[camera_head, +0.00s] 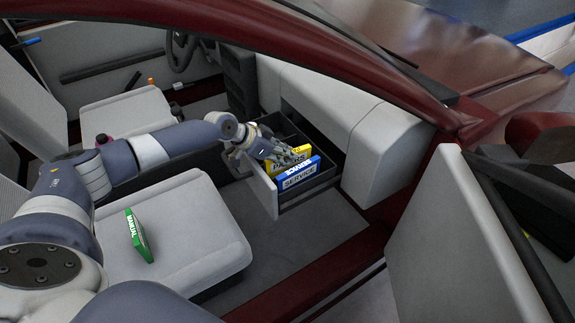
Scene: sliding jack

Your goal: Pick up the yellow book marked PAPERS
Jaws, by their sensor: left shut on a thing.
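The yellow book marked PAPERS (303,151) stands in the open glovebox drawer, its lower part hidden behind blue books. My left gripper (291,157) reaches in from the left and is shut on the yellow book at its upper edge. The fingers cover part of the book. My right gripper is not in view.
A blue book marked SERVICE (299,180) stands in front of the yellow one, with another label partly showing behind it. The drawer's front wall (264,190) is close to my gripper. A green book marked MANUAL (138,236) lies on the near grey seat (195,235).

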